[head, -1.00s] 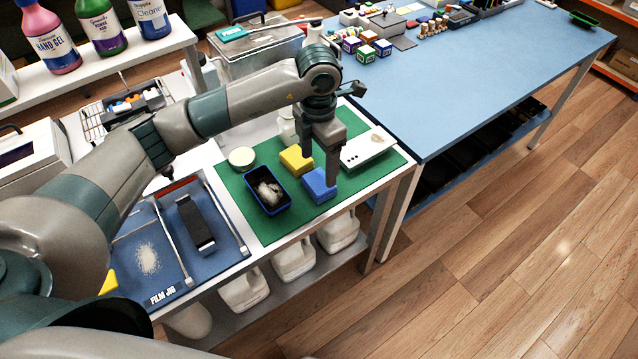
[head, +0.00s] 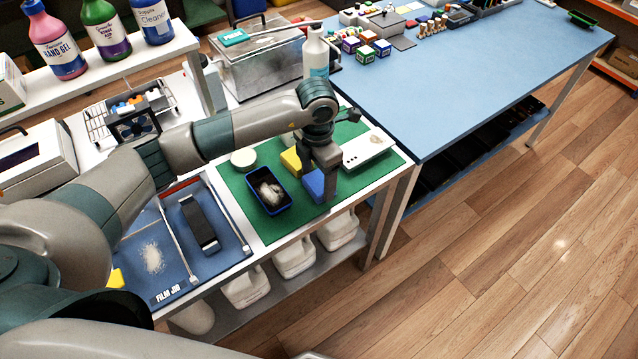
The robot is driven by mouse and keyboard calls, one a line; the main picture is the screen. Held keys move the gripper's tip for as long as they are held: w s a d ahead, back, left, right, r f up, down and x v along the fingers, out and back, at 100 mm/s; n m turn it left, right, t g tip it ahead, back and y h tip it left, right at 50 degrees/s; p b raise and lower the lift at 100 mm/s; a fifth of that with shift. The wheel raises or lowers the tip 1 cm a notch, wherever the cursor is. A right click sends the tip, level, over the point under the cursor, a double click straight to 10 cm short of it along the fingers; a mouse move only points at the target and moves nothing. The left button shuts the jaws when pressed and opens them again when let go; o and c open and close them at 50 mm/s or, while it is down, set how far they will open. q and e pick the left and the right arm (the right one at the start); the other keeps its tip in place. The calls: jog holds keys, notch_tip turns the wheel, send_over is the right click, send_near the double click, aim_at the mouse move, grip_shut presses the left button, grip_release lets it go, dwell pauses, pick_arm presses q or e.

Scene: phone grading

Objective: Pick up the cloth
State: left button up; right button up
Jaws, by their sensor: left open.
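A folded blue cloth-like block (head: 313,186) lies on the green mat (head: 255,228). A similar yellow block (head: 290,160) lies just behind it. I cannot tell for sure which is cloth and which is sponge. My left gripper (head: 319,186) points down at the blue block, with its near finger at the block's right side. It is open and partly hides both blocks; the far finger is hard to make out, and I cannot tell whether it touches. My right gripper is not in view.
A dark blue tray (head: 254,201) with crumpled whitish stuff, a round pale tub (head: 243,158) and a white device (head: 366,153) stand close by on the mat. A white bottle (head: 315,58) stands behind my arm. The film jig (head: 172,279) lies to the left.

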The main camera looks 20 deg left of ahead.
aim_at(318, 182)
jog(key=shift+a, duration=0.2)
pick_arm(q)
jog(key=shift+c, duration=0.6)
jog(key=c, duration=0.7)
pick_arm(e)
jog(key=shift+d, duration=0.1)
pick_arm(q)
jog(key=shift+r, duration=0.15)
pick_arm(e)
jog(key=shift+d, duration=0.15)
